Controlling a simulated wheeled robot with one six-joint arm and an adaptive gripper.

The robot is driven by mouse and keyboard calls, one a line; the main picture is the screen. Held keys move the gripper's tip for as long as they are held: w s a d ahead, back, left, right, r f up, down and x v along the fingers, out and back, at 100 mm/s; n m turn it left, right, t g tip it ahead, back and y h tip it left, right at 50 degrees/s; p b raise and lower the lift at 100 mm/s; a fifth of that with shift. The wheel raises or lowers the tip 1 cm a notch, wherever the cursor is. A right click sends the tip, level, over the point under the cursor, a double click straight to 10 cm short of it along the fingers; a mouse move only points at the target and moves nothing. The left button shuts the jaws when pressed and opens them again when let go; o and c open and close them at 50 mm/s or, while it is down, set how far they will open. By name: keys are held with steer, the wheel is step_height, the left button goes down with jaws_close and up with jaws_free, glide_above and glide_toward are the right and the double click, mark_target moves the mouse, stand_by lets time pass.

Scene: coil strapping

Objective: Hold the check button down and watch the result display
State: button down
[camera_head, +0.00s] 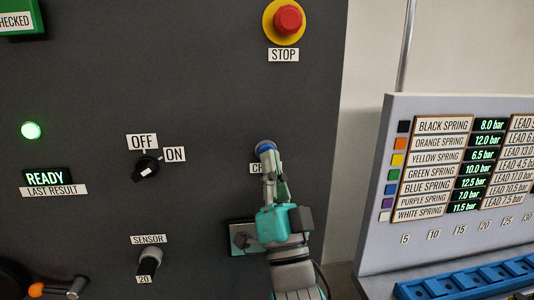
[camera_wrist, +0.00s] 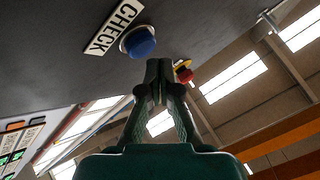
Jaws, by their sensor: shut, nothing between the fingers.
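The blue check button (camera_head: 266,147) is on the dark panel, with its CHECK label partly hidden behind my gripper in the head view. In the wrist view the blue button (camera_wrist: 140,43) stands next to its full CHECK label (camera_wrist: 114,27). My gripper (camera_head: 269,172) is shut and empty, its fingertips (camera_wrist: 159,66) pointing at the panel just below the button. I cannot tell whether the tips touch it. The result display (camera_head: 45,177) reads READY above the LAST RESULT label. A green lamp (camera_head: 31,131) glows above it.
A red STOP button (camera_head: 288,19) sits above the check button. The OFF/ON knob (camera_head: 146,168) and SENSOR knob (camera_head: 149,263) are to the left. A board of spring pressures (camera_head: 460,165) and a blue rack (camera_head: 470,280) stand at right.

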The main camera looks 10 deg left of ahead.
steer(key=shift+w, duration=0.1)
steer(key=shift+w+a, duration=0.1)
steer(key=shift+w, duration=0.2)
steer(key=shift+w+a, duration=0.15)
steer(key=shift+w, duration=0.35)
stand_by(0.8)
stand_by(1.0)
steer(key=shift+s+d, duration=0.25)
steer(key=shift+s, duration=0.65)
steer(key=shift+s+d, duration=0.25)
steer(key=shift+s, duration=0.55)
steer(key=shift+s+d, duration=0.2)
steer(key=shift+s, duration=0.6)
steer(key=shift+s+d, duration=0.25)
steer(key=shift+s, duration=0.55)
